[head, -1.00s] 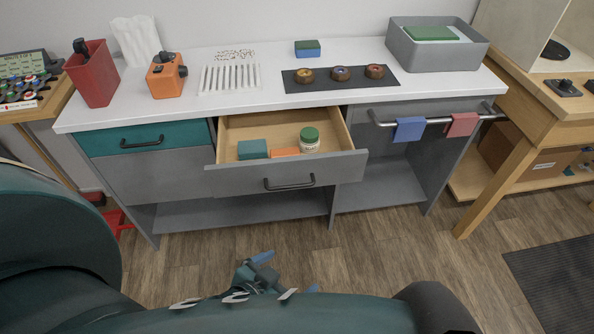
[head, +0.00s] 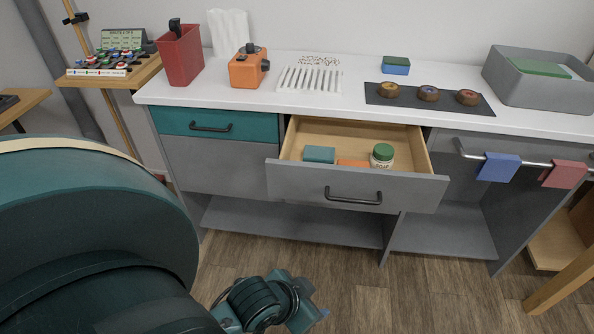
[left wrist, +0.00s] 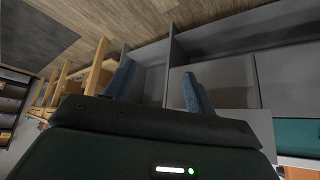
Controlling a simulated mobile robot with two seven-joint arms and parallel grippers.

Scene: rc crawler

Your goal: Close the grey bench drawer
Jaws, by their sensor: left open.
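The grey bench drawer (head: 300,182) is pulled well out of the bench in the head view, with a dark bar handle (head: 352,197) on its front. Inside lie a teal block (head: 319,154), an orange item (head: 352,163) and a jar with a green lid (head: 382,156). My left gripper (head: 308,308) is low in front of the bench, below the drawer and apart from it. In the left wrist view its two blue fingers (left wrist: 158,90) are spread with nothing between them. My right gripper is not in view.
The teal drawer (head: 225,124) to the left is shut. A rail with blue and red cloths (head: 498,167) sticks out at the right. The worktop (head: 330,103) holds several items. The wooden floor (head: 375,300) in front of the bench is clear.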

